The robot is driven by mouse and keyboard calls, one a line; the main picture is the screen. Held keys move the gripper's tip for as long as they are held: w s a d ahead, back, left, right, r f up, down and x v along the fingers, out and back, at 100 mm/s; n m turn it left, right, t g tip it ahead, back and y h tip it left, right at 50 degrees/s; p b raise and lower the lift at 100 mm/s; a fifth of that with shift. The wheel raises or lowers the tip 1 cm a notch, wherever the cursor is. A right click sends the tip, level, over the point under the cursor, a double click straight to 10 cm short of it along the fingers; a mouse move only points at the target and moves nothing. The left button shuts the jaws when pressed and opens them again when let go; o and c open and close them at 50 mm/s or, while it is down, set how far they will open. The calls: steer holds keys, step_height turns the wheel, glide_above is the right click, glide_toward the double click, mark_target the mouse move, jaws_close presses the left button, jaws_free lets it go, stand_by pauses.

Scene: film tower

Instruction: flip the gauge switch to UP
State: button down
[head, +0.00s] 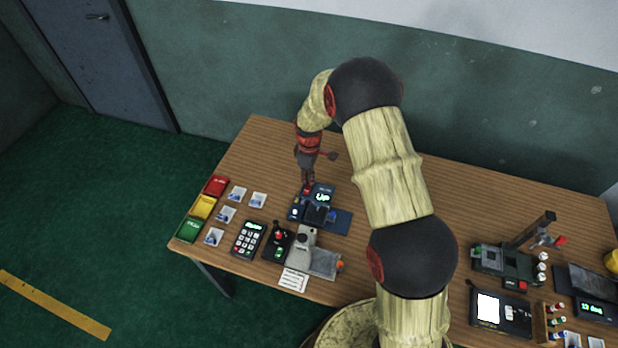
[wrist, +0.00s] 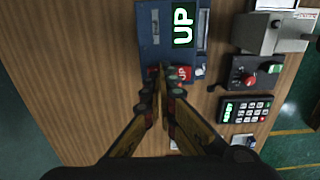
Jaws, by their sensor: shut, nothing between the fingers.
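The blue gauge (wrist: 151,30) lies on the wooden table, and its lit screen (wrist: 184,25) reads UP in the wrist view. The same screen (head: 322,197) reads UP in the head view. A red piece marked UP (wrist: 183,73) is at the gauge's near edge in the wrist view. My gripper (wrist: 160,72) is shut and empty, with its tips at that edge, just left of the UP mark. In the head view my gripper (head: 308,187) points down at the gauge's far-left corner. The tips cover part of the red area; I cannot tell whether they touch it.
A keypad (head: 248,239), a small black box with a red knob (head: 278,238) and a grey device (head: 301,247) stand close in front of the gauge. Red, yellow and green trays (head: 203,207) line the left edge. The table behind the gauge is clear.

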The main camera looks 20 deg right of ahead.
steer(key=shift+f, duration=0.1)
steer(key=shift+w+d+f+g+y, duration=0.15)
steer(key=shift+f+g+y, duration=0.15)
steer(key=shift+g, duration=0.1)
steer(key=shift+r, duration=0.1)
steer(key=shift+s+a+r+p, duration=0.2)
steer(key=shift+s+a+p, duration=0.2)
steer(key=shift+s, duration=0.25)
step_height(320, 180, up, 14)
steer(key=w+d+p, duration=0.1)
steer(key=w+p, duration=0.1)
steer(key=shift+w+d+f, duration=0.15)
steer(key=shift+w+d, duration=0.1)
